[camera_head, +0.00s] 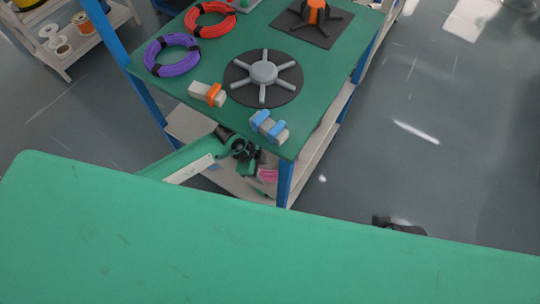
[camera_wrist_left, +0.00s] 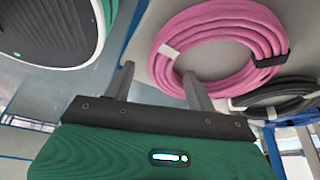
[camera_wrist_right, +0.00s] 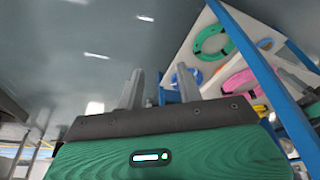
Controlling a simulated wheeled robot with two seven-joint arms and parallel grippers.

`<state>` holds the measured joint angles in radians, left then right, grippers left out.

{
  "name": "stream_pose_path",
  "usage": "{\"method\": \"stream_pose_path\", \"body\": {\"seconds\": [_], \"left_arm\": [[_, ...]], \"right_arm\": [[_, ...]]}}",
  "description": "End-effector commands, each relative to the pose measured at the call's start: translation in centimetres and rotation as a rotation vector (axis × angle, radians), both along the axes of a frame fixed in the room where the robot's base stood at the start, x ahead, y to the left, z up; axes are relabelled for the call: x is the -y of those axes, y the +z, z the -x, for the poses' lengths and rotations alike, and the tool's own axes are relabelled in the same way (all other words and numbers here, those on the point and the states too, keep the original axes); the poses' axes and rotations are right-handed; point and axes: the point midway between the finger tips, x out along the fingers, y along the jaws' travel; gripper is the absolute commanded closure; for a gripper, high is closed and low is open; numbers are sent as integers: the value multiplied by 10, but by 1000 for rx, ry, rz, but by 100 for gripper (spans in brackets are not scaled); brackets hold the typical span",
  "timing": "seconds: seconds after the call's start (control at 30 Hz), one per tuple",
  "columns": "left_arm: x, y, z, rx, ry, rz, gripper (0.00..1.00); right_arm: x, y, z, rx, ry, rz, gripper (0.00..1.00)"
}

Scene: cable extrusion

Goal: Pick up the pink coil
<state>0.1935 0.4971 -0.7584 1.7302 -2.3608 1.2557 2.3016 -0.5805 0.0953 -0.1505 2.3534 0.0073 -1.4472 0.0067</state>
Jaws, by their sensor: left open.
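The pink coil (camera_wrist_left: 225,45) is large in the left wrist view, lying on a pale shelf, with a white band and a black band around it. In the head view only a small part of it (camera_head: 267,175) shows under the green tabletop. My left gripper (camera_wrist_left: 158,78) is open, with nothing between its fingers. In the head view this gripper (camera_head: 247,158) is at the lower shelf. My right gripper (camera_wrist_right: 160,85) is open and empty, away from the shelf.
A black coil (camera_wrist_left: 275,95) lies beside the pink one. The right wrist view shows a green coil (camera_wrist_right: 213,40) on the shelf and a blue post (camera_wrist_right: 262,70). The green tabletop (camera_head: 215,115) above carries purple (camera_head: 172,55) and red coils (camera_head: 210,19) and a grey spoked spool (camera_head: 263,73). Open floor lies right.

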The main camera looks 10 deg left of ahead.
Motion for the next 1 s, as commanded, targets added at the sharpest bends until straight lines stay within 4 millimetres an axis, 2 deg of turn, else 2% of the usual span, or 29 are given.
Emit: {"method": "stream_pose_path", "body": {"seconds": [0.03, 0.13, 0.4, 0.47, 0.7, 1.0], "left_arm": [[5, -10, 0, -2, 0, 0, 44], [9, -24, 0, -1, 1, 0, 44], [11, -28, 0, -1, 0, 0, 44], [11, -28, 0, -1, 0, 0, 54], [11, -28, 0, -1, 0, 0, 100], [11, -25, -1, 1, -1, 1, 100]], "right_arm": [[0, -1, 1, 1, 0, 0, 64], [1, 15, 2, 23, -2, -3, 64], [1, 19, 4, 24, -2, -4, 64], [1, 19, 3, 24, -2, -4, 64], [1, 19, 3, 23, -2, -3, 64], [1, 19, 3, 23, -1, -3, 64]]}}
